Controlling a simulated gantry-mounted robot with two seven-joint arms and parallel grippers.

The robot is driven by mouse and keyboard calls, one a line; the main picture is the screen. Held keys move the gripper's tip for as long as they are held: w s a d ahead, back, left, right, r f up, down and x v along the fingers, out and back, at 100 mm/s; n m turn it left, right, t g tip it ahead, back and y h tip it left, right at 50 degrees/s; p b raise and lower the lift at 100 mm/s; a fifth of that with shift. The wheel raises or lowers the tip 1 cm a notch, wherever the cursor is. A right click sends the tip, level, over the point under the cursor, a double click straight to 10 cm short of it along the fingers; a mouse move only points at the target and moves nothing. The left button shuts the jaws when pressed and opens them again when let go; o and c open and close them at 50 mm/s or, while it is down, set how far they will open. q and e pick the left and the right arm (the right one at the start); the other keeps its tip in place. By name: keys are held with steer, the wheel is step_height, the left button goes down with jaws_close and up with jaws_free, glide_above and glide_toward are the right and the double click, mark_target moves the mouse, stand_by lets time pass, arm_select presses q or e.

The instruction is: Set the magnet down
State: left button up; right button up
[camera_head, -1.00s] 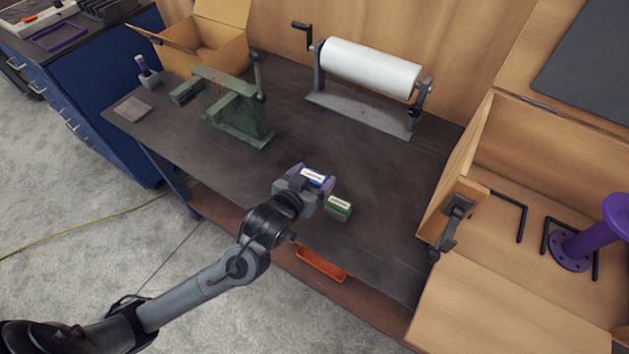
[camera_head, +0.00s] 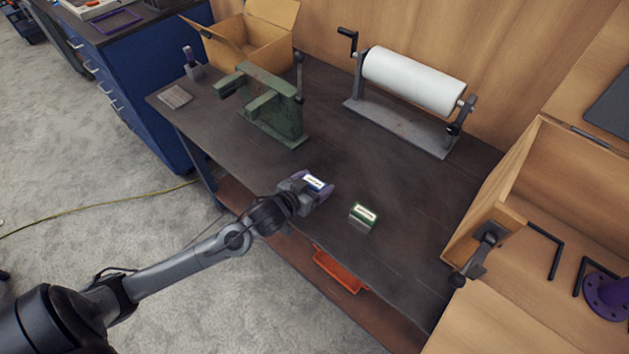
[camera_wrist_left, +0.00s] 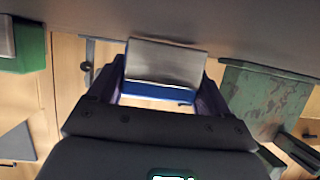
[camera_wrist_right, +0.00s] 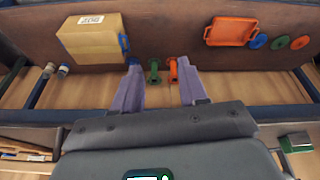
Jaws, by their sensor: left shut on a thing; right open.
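My right gripper (camera_wrist_right: 160,80) is open and empty in the right wrist view and is out of the head view.
A green press-like stand (camera_head: 272,105) stands behind left, and a white roll on its holder (camera_head: 412,82) behind right. A large open box (camera_head: 500,210) is at the right. The tabletop between them is clear. Below is an orange tray (camera_head: 338,270).

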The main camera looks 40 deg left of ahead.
stand_by(0.3)
arm_select(q)
steer(key=o, duration=1.3)
steer(key=shift+f, duration=0.2)
